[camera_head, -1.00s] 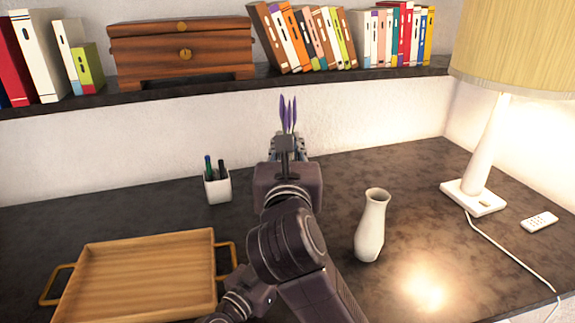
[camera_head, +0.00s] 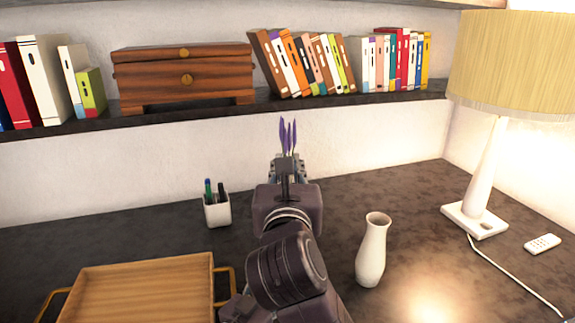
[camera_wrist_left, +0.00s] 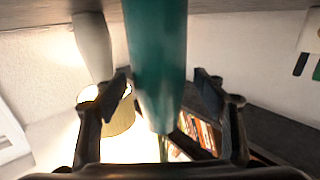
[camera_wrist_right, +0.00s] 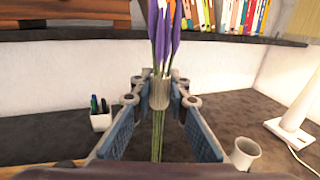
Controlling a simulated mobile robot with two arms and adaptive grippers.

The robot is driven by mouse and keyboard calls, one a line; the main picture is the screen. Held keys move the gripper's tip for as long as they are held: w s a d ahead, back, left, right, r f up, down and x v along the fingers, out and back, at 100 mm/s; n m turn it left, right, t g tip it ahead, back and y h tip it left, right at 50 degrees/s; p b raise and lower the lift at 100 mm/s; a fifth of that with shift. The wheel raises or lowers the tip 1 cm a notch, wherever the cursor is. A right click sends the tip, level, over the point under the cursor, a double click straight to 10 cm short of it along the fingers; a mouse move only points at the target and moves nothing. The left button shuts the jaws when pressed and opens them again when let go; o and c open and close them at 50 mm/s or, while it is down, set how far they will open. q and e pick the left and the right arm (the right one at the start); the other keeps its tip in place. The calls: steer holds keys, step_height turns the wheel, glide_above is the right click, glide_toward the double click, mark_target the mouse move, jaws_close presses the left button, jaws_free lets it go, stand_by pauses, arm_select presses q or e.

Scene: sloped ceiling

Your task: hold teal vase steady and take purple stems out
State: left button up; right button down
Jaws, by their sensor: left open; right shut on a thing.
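The purple stems (camera_head: 287,136) show in the head view above my right gripper (camera_head: 287,165). In the right wrist view, the purple stems (camera_wrist_right: 163,32) have green stalks running down between the fingers of my right gripper (camera_wrist_right: 160,92), which is shut on them. The teal vase (camera_wrist_left: 157,50) shows only in the left wrist view, which looks upside down. It lies between the spread fingers of my left gripper (camera_wrist_left: 163,88), which is open. A thin green stalk shows at the vase's narrow end; whether the stems are inside it cannot be told. My right arm covers the middle of the head view.
A white vase (camera_head: 372,250) stands right of my right arm. A pen cup (camera_head: 217,210) stands to its left. A wooden tray (camera_head: 140,290) lies at front left, a lamp (camera_head: 480,215) and remote (camera_head: 542,243) at right. A shelf with books and a chest (camera_head: 185,75) runs behind.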

arm_select(q)
steer(key=v, duration=1.1)
